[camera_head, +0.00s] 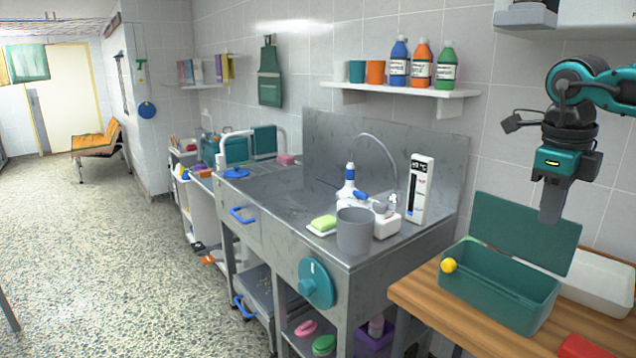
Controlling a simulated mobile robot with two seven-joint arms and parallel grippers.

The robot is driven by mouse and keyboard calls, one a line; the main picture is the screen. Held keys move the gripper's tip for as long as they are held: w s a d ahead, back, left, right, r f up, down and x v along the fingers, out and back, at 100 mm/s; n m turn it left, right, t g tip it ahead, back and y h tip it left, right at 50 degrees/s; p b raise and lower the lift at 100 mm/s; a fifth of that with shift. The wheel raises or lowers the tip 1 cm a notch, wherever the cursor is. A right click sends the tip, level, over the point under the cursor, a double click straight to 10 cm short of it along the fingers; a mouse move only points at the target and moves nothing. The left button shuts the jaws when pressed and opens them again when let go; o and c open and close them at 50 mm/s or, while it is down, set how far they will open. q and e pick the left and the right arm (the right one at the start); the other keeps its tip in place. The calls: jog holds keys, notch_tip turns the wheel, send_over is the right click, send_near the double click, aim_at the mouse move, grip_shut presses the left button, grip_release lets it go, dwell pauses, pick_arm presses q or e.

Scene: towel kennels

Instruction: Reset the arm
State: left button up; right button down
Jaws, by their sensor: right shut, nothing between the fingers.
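My right arm, teal and black, comes in from the right edge. Its right gripper (551,213) points down and is shut and empty, in the air in front of the wall, above the open green box. The green box (497,300) stands on the wooden table with its lid tilted up at the back. My left gripper is not in view.
A yellow ball (448,265) shows at the box's left rim. A white bin (600,281) stands behind right, and a red item (582,347) lies at the front edge. The steel washing table (275,205) with a grey cup (356,231) and bottles stands left. A wall shelf (400,90) holds bottles.

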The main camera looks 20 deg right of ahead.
jog(key=w+a+f+m+t+y, duration=0.2)
jog(key=a+f+m+t+y, duration=0.5)
jog(key=a+f, duration=0.55)
jog(key=w+a+f+m+t+y, duration=0.3)
jog(key=a+f+m+t+y, duration=0.25)
jog(key=a+f+m, duration=0.55)
jog(key=s+a+f+m+g+h, duration=0.1)
jog(key=s+a+f+m+h, duration=0.3)
jog(key=f+m, duration=0.5)
jog(key=s+a+f+m+g+h, duration=0.1)
jog(key=s+a+f+m+h, duration=0.3)
jog(key=f+m, duration=0.5)
jog(key=s+a, duration=0.2)
jog(key=a, duration=0.1)
jog(key=shift+s+a, duration=0.35)
jog(key=shift+s, duration=0.05)
jog(key=shift+d+h, duration=0.1)
jog(key=shift+h, duration=0.25)
